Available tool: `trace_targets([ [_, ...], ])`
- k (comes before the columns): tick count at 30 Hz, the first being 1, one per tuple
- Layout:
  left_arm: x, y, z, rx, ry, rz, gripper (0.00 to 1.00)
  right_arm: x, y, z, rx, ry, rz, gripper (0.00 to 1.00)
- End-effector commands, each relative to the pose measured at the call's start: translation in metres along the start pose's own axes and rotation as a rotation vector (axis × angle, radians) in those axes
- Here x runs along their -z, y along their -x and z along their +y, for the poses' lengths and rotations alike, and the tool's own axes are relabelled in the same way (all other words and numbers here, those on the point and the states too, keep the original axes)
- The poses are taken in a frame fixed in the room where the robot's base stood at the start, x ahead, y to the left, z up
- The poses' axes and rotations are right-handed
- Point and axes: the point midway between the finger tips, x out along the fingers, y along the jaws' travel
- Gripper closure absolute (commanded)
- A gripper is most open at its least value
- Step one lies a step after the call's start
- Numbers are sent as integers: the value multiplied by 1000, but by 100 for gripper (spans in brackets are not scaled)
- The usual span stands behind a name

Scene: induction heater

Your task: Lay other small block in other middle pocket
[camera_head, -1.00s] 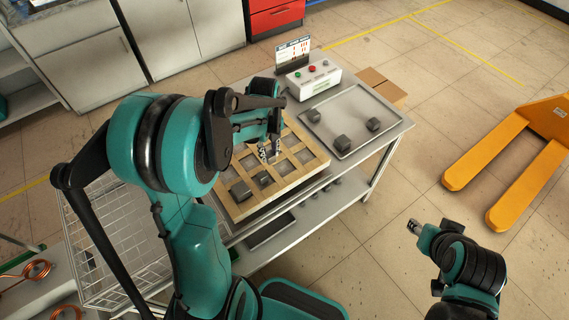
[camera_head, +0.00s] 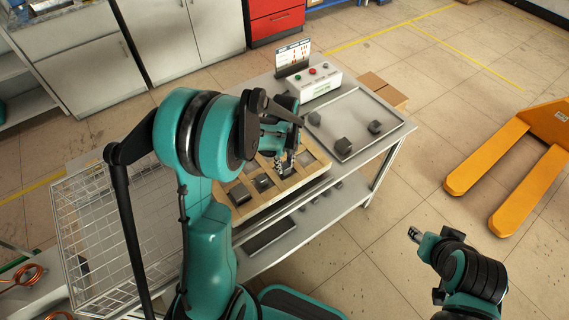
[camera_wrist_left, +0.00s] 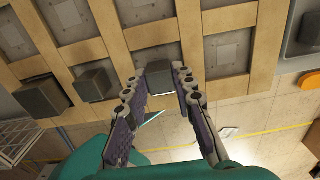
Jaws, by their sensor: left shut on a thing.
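My left gripper (camera_head: 287,163) is over the front row of the wooden pocket tray (camera_head: 292,186). In the left wrist view its fingers (camera_wrist_left: 160,84) are shut on a small dark grey block (camera_wrist_left: 159,72), which is at a front-row pocket; whether it touches the pocket floor I cannot tell. Two other dark blocks sit in the same row, a larger one (camera_head: 240,194) and a smaller one (camera_head: 263,182). They also show in the left wrist view, the larger (camera_wrist_left: 43,97) and the smaller (camera_wrist_left: 93,84). My right gripper (camera_head: 414,233) is away from the table, its fingers too small to judge.
A control box (camera_head: 316,82) with buttons stands behind. A wire basket (camera_head: 95,235) is at the left. An orange pallet jack (camera_head: 520,160) stands on the floor at right.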

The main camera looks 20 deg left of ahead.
Motion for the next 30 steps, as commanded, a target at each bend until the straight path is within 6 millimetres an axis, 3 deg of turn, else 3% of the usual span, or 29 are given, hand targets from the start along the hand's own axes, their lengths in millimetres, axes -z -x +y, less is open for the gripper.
trace_targets([
  [1, 0, -3, 0, 0, 0, 0, 100, -2, -2, 0, 0, 0, 0, 60],
  [2, 0, -3, 0, 0, 0, 0, 72, -2, -3, 0, 0, 0, 0, 60],
  [4, 0, -2, 0, 0, 0, 0, 54, -1, -2, 0, 0, 0, 0, 60],
  [13, 0, -2, 0, 0, 0, 0, 54, -1, -1, 0, 0, 0, 0, 60],
  [17, 0, 8, 0, 0, 0, 0, 54, 2, 3, 0, 0, 0, 0, 60],
  [30, 0, 98, 0, 0, 0, 0, 54, 18, 25, 0, 0, 0, 0, 60],
])
